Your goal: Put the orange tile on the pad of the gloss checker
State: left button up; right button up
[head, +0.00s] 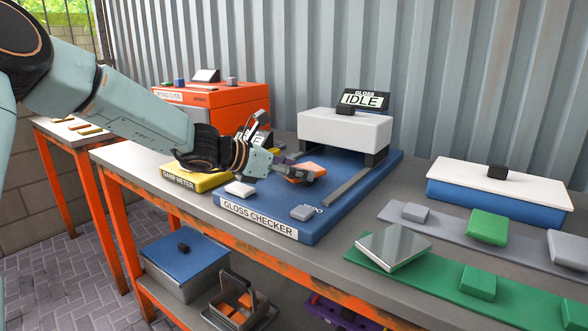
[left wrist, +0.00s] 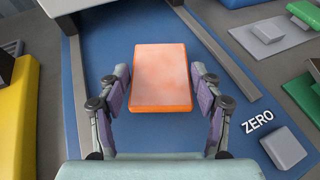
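The orange tile (head: 306,171) is a flat block over the blue deck of the gloss checker (head: 262,207), in front of its white hood (head: 345,128). In the left wrist view the tile (left wrist: 161,78) lies between the fingers of my left gripper (left wrist: 163,82). A narrow gap shows on each side, so the fingers look open around it. In the head view the left gripper (head: 292,172) reaches the tile from the left. The pad cannot be made out, and I cannot tell whether the tile rests on it. The checker's display (head: 362,100) reads IDLE. My right gripper is not in view.
A yellow damp meter (head: 192,180) stands left of the checker and an orange oven (head: 215,103) behind it. Guide rails (head: 347,187) run along the deck. Green and grey boards with blocks (head: 488,227) lie at the right. The ZERO button (left wrist: 283,147) is at the deck's front right.

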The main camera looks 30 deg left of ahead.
pick_arm(q)
jog(key=shift+o, duration=1.4)
jog(key=shift+s+r, duration=0.15)
jog(key=shift+s, duration=0.05)
jog(key=shift+w, duration=0.15)
jog(key=shift+r, duration=0.15)
jog(key=p+v, duration=0.4)
jog(key=v, duration=0.1)
jog(key=shift+r, duration=0.15)
jog(key=shift+s+a+r+p, duration=0.3)
jog(key=shift+s+p, duration=0.2)
jog(key=shift+p, duration=0.4)
jog(key=p+v, duration=0.2)
jog(key=p, duration=0.2)
jog(key=shift+s+a+p, duration=0.2)
jog(key=shift+s+p, duration=0.15)
jog(key=shift+p, duration=0.05)
jog(key=p+v, duration=0.2)
jog(key=p, duration=0.3)
jog(key=shift+s+a+r+p, duration=0.1)
jog(key=shift+a+p, duration=0.05)
jog(key=shift+p, duration=0.15)
jog(key=shift+s+a+p, duration=0.1)
jog(key=shift+s+p, duration=0.2)
jog(key=shift+p, duration=0.3)
